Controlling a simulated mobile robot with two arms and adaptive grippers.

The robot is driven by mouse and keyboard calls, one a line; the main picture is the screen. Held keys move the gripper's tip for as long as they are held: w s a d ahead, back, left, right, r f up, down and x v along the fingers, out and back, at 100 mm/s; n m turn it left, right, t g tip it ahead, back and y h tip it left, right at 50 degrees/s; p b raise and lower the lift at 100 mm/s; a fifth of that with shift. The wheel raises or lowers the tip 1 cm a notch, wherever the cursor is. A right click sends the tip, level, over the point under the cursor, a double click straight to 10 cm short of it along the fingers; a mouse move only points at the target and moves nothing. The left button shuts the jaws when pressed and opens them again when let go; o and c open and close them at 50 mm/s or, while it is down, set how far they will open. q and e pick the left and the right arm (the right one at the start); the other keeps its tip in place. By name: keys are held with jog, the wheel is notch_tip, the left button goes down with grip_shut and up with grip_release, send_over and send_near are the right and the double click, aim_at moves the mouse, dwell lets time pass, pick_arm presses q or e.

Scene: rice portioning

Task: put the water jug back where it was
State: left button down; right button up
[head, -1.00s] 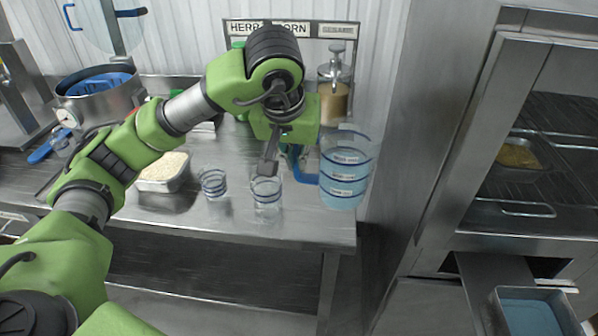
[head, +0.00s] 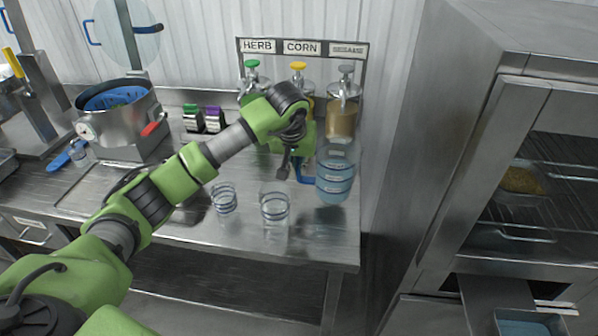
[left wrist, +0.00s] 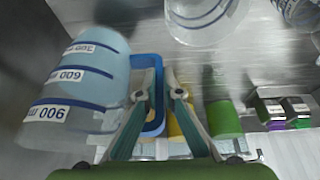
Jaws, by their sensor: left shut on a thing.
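The water jug (head: 336,180) is a clear jug with blue bands, white labels and bluish water. It is upright at the right end of the steel counter, in front of the sesame dispenser. My left gripper (head: 296,172) is at its left side, shut on its blue handle (head: 308,180). In the left wrist view the jug (left wrist: 82,75) fills the left side, and the blue handle (left wrist: 152,62) shows at the gripper fingers (left wrist: 162,82). I cannot tell whether the jug's base touches the counter. My right gripper is not in view.
Two banded glasses (head: 224,198) (head: 274,208) stand left of the jug. Herb, corn and sesame dispensers (head: 343,110) line the back wall. A steel pot (head: 122,130) is at the left. A tall steel cabinet (head: 440,150) stands close on the right.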

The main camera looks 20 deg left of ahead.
aim_at(299, 177)
pick_arm(q)
jog(key=shift+w+a+f, duration=0.1)
jog(key=shift+w+f, duration=0.2)
jog(key=shift+w, duration=0.1)
jog(key=shift+f+p, duration=0.9)
jog(key=shift+f, duration=0.05)
jog(key=shift+w+f, duration=0.1)
jog(key=shift+f, duration=0.5)
jog(key=shift+f, duration=0.2)
jog(key=c, duration=2.2)
grip_release()
jog(key=shift+f, duration=0.1)
